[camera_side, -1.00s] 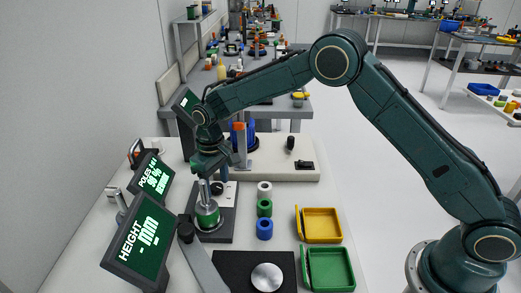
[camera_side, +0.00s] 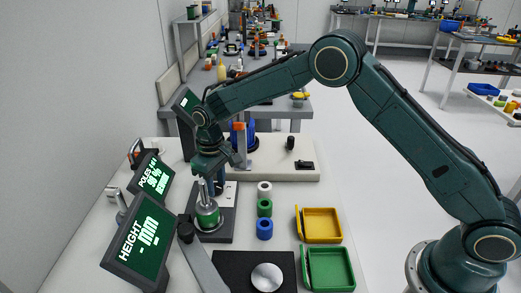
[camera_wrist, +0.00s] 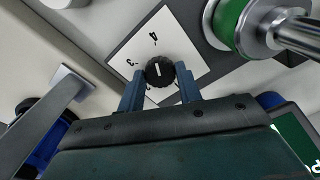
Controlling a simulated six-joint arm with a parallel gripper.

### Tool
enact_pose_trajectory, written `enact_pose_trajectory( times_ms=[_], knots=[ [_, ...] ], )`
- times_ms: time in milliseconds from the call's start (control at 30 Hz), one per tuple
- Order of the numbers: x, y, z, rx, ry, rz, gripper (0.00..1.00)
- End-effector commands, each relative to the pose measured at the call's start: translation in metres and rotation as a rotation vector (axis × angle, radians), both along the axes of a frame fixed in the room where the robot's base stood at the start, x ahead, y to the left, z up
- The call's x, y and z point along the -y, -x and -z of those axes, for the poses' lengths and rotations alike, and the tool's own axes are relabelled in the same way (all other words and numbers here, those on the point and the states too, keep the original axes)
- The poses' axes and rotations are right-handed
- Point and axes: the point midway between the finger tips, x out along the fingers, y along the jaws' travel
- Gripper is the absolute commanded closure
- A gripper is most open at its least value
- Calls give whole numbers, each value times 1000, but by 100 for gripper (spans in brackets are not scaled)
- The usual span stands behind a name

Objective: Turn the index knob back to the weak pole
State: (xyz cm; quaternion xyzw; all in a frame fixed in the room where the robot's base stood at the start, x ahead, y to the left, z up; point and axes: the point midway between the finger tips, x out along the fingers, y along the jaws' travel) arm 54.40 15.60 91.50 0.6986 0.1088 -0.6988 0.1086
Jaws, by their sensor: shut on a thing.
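The index knob (camera_wrist: 159,71) is a black ribbed knob with a white pointer line, on a white dial label (camera_wrist: 160,38) marked with numbers, of which 4 and 3 show. My gripper (camera_wrist: 160,88) has its two blue fingers on either side of the knob, shut on it. In the side view my gripper (camera_side: 216,180) points down at the back of the dark fixture plate (camera_side: 222,230), and the knob is hidden by the fingers. A green ring with a metal shaft (camera_side: 207,214) stands on that plate, and it also shows in the wrist view (camera_wrist: 236,22).
A poles display (camera_side: 154,180) with small text and a height display (camera_side: 143,243) stand at left. White, green and blue rings (camera_side: 264,208) line up right of the plate. Yellow (camera_side: 320,238) and green trays (camera_side: 350,270) lie further right.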

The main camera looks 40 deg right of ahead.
Motion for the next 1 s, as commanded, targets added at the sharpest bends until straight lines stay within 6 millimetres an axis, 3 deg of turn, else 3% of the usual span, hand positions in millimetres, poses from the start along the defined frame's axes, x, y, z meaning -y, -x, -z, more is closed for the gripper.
enact_pose_trajectory(
  times_ms=[367, 1000],
  knots=[
    [0, 0, 0, 0, 0, -236, 88],
    [0, 0, -1, 1, 0, -821, 88]
  ],
)
